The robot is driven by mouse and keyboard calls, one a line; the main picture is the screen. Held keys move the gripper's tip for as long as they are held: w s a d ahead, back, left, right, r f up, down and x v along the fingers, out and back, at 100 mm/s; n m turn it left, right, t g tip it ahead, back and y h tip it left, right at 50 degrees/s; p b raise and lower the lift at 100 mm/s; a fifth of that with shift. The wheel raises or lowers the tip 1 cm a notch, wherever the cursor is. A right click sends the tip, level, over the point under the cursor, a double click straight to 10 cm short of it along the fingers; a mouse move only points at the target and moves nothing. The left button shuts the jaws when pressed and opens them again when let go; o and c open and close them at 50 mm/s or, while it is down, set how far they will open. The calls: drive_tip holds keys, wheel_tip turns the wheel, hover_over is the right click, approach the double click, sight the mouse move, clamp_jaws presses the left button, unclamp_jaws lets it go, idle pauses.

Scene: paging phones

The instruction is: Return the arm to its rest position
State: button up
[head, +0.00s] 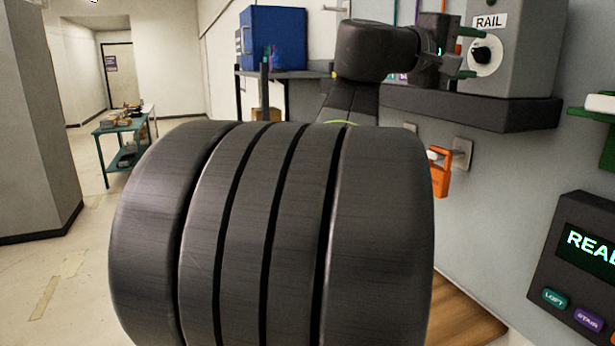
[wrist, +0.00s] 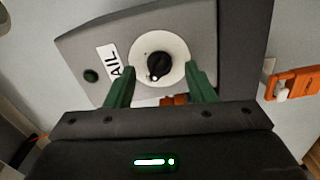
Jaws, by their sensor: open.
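My arm fills the middle of the head view, with its large dark links in front of the wall. My gripper (head: 468,53) reaches to the upper right, with green fingers beside the grey box labelled RAIL (head: 529,40). In the wrist view my gripper (wrist: 161,88) is open, its two green fingers apart with nothing held between them. The black knob (wrist: 159,67) on a white round dial lies between and beyond the fingertips. The knob (head: 481,54) also shows in the head view. Whether the fingers touch the box is unclear.
A dark shelf (head: 470,106) runs under the RAIL box. An orange handset-like object (head: 440,172) hangs on the wall below. A dark panel (head: 585,262) with lit text and buttons is at right. A blue box (head: 273,38) and teal cart (head: 121,135) stand farther left. Floor is open at left.

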drive_tip(key=shift+m, duration=1.4)
